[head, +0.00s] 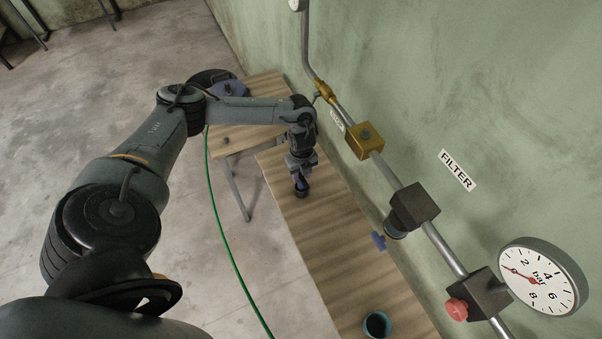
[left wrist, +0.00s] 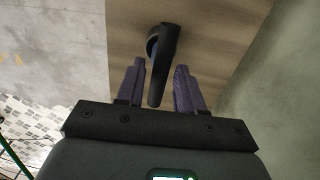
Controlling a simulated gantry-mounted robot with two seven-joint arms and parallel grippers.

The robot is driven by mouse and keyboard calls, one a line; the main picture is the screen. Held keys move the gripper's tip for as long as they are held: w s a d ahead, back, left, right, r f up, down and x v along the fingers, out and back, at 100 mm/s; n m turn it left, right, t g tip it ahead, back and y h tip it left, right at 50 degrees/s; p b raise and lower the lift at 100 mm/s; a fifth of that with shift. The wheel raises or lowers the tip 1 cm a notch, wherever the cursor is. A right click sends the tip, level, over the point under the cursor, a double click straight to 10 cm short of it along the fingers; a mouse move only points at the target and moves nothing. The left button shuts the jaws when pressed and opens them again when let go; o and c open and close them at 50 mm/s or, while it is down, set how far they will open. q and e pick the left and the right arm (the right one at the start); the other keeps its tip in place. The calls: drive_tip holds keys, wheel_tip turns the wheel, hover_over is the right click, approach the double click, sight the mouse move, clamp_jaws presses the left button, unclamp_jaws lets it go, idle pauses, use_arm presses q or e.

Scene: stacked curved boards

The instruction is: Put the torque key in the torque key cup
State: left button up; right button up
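My left gripper (head: 300,187) points down over the wooden bench. In the left wrist view its two purple fingers (left wrist: 160,88) are apart. A black torque key (left wrist: 161,65), a long bar with a rounded end, stretches between them, with a small gap on each side. In the head view a dark shape (head: 302,193) just under the fingertips seems to be the key, mostly covered by the gripper. A teal round cup (head: 377,325), apparently the torque key cup, stands open-topped at the bench's near end. My right gripper is out of view.
The narrow bench (head: 318,235) runs along the green wall. Above its right edge a pipe carries a brass block (head: 365,141), a black filter with a blue knob (head: 379,241), a red knob (head: 456,309) and a gauge (head: 541,278). The bench between gripper and cup is clear.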

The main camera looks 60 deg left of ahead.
use_arm(q)
drive_tip(key=shift+r, duration=0.15)
wheel_tip(320, 180, up, 12)
drive_tip(key=p, duration=0.2)
idle(0.5)
drive_tip(key=shift+w, duration=0.1)
